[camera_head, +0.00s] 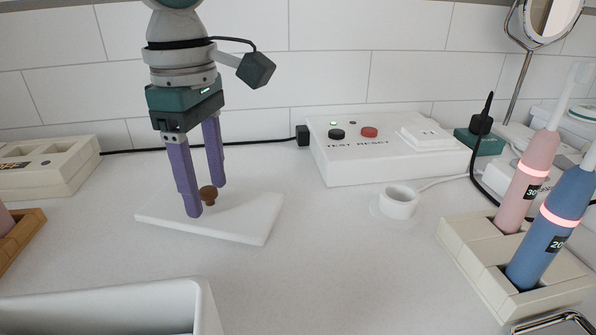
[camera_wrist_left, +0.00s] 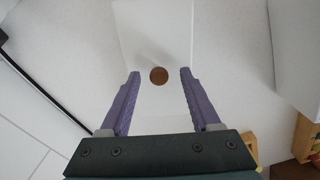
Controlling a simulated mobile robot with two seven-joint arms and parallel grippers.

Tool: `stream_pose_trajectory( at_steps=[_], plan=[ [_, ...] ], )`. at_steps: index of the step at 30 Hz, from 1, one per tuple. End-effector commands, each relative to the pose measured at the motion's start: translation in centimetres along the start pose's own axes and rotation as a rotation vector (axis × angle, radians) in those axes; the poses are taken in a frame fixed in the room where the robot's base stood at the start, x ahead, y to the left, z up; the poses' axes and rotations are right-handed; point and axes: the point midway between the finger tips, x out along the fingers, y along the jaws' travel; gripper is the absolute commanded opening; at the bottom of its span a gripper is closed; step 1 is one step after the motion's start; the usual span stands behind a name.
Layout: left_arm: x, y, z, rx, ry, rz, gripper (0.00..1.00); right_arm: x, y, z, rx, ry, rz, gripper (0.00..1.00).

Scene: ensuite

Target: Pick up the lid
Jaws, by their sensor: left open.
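The lid (camera_head: 245,218) is a flat white slab with a small round brown knob (camera_head: 208,194), lying on the white counter in the head view. In the left wrist view the lid (camera_wrist_left: 150,28) and its knob (camera_wrist_left: 159,75) show beyond and between the fingers. My left gripper (camera_head: 205,199) points down over the lid with its purple fingers open. Its fingertips (camera_wrist_left: 160,72) stand on either side of the knob, with a gap on both sides in the left wrist view. Whether the fingertips touch the slab is unclear. My right gripper is not in view.
A white box with TEST and RESET buttons (camera_head: 385,168) stands behind right, with a white ring (camera_head: 398,203) before it. Pink and blue toothbrushes stand in a cream holder (camera_head: 480,262) at right. A white basin (camera_head: 205,305) is front left.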

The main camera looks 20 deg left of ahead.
Motion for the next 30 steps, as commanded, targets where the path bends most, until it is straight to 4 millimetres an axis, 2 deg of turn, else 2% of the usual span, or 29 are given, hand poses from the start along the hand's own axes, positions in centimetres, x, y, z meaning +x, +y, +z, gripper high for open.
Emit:
stream_pose_trajectory(
  at_steps=[7,24,30],
  plan=[
    [0.12,0.01,0.03,0.001,-0.001,0.0,0.62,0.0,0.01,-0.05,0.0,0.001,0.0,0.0],
    [0.1,0.01,0.05,0.001,-0.001,0.001,0.0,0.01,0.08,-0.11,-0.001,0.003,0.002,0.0],
    [0.09,0.01,0.05,0.001,-0.001,0.001,0.0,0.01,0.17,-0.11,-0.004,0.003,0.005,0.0]
  ],
)
